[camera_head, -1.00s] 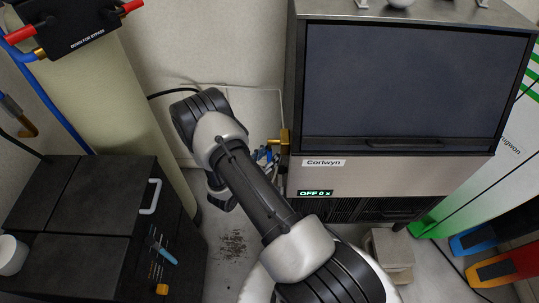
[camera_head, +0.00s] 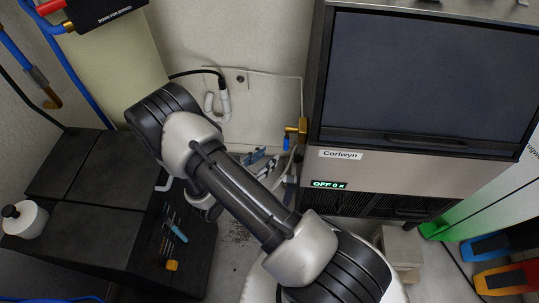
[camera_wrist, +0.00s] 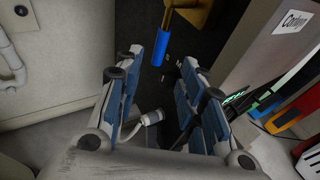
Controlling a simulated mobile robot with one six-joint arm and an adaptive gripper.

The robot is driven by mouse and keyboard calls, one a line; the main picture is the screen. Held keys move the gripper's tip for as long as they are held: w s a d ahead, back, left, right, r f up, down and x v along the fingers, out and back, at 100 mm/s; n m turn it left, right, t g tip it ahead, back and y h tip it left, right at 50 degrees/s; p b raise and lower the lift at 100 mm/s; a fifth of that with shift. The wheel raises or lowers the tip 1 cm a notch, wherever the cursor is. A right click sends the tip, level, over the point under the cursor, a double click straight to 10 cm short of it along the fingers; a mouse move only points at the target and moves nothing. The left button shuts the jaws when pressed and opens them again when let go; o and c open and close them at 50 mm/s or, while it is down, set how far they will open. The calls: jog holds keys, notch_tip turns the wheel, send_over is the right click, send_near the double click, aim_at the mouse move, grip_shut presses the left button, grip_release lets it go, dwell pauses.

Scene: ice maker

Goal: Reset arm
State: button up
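My arm reaches across the middle of the head view, over the floor between a dark box and the ice maker (camera_head: 400,164). My gripper (camera_head: 262,160) is partly hidden behind the arm, near the ice maker's left side. In the wrist view my gripper (camera_wrist: 160,85) has its two blue-padded fingers spread apart. A small white cylinder (camera_wrist: 151,117) shows between them; I cannot tell its depth, and nothing looks clamped. A brass valve (camera_head: 302,130) with a blue handle is at the ice maker's left side. It also shows beyond the fingertips in the wrist view (camera_wrist: 160,46). The display reads "OFF".
The dark box (camera_head: 75,215) stands at left with a white-and-black container (camera_head: 25,219) on it. A cream cylinder (camera_head: 110,70) stands behind. A white wall pipe (camera_head: 217,107) is at the back. A grey block (camera_head: 401,248) sits below the ice maker.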

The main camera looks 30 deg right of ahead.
dwell(0.4)
jog(key=s+r+m+g+y, duration=0.1)
jog(key=s+r+m+g, duration=0.1)
jog(key=s+r+m, duration=0.3)
jog(key=d+r+m+g+y, duration=0.1)
jog(key=r+m+g, duration=0.15)
jog(key=r, duration=0.55)
jog(key=s+r+m+g+y, duration=0.1)
jog(key=s+r+m+g, duration=0.1)
jog(key=s+r+m, duration=0.3)
jog(key=s+a+r+m+t+y, duration=0.6)
jog(key=s+a+r+m+y, duration=0.3)
jog(key=a+r, duration=0.4)
jog(key=shift+s+a+r+y, duration=0.15)
jog(key=shift+s+r+y, duration=0.3)
jog(key=shift+r+y, duration=0.5)
jog(key=shift+f, duration=0.2)
